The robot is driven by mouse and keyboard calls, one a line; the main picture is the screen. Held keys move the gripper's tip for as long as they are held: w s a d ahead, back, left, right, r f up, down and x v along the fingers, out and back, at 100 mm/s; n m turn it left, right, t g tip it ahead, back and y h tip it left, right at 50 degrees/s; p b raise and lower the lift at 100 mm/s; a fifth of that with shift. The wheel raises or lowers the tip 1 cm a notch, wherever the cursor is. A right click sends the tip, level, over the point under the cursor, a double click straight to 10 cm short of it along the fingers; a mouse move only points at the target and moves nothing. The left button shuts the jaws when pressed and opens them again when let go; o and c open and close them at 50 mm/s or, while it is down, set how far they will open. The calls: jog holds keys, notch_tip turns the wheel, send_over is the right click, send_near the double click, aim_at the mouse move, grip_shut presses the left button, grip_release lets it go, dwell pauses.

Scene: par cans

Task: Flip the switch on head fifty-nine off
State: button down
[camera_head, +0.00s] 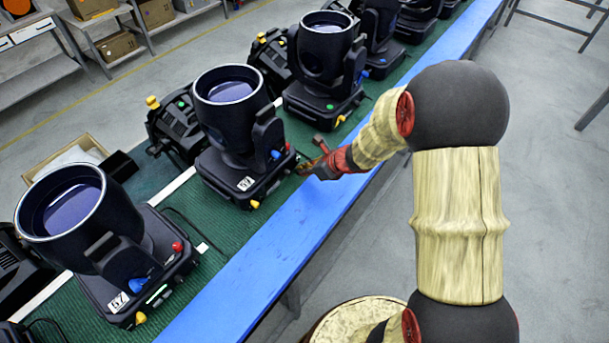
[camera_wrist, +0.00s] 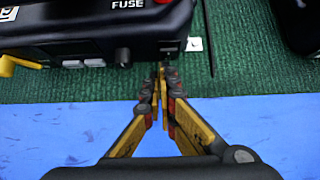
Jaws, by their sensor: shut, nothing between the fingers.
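A black moving-head light (camera_head: 228,110) stands on the green mat, with a white number label (camera_head: 245,184) whose digits are too small to read surely. Its base (camera_wrist: 95,35) fills the upper left of the wrist view, with a FUSE marking, small buttons, a dark knob (camera_wrist: 122,57) and a small dark fitting, possibly the switch (camera_wrist: 168,46), at its right end. My gripper (camera_head: 306,166) is at the right side of this base. In the wrist view my gripper (camera_wrist: 160,74) is shut and empty, its tips just below that fitting; contact cannot be told.
A nearer light labelled 57 (camera_head: 118,302) stands at lower left. Another light (camera_head: 325,65) stands farther along the row. The blue table edge (camera_head: 300,225) runs beside the green mat (camera_wrist: 225,80). Grey floor is open to the right. A cardboard box (camera_head: 75,155) is at left.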

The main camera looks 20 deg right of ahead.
jog(key=shift+r, duration=0.3)
jog(key=shift+r+p, duration=0.7)
jog(key=shift+r, duration=0.05)
